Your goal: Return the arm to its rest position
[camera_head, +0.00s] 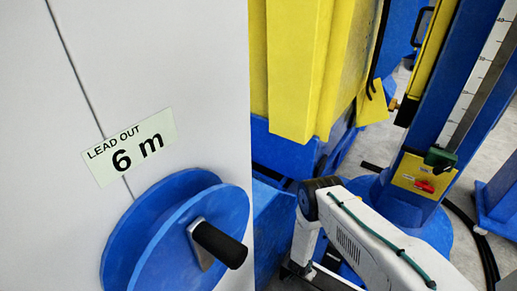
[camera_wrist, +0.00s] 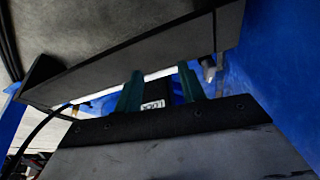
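My gripper (camera_wrist: 161,72) shows in the wrist view, with two green fingers standing apart. Nothing is clearly held between them. A dark block with a small white printed label (camera_wrist: 153,105) shows in the gap; I cannot tell how far away it is. A dark grey panel with a black edge (camera_wrist: 130,62) hangs close above the fingertips; I cannot tell whether they touch it. In the head view my white arm crosses the lower right, and my gripper is not visible there.
A white cabinet (camera_head: 190,60) with a blue reel (camera_head: 165,225) and black crank handle (camera_head: 218,244) stands left. Yellow guards (camera_head: 297,65) are behind my arm. A blue column (camera_head: 440,110) with a scale, green clamp (camera_head: 440,158) and red knob (camera_head: 424,186) stands right. Blue surfaces (camera_wrist: 270,70) flank the gripper.

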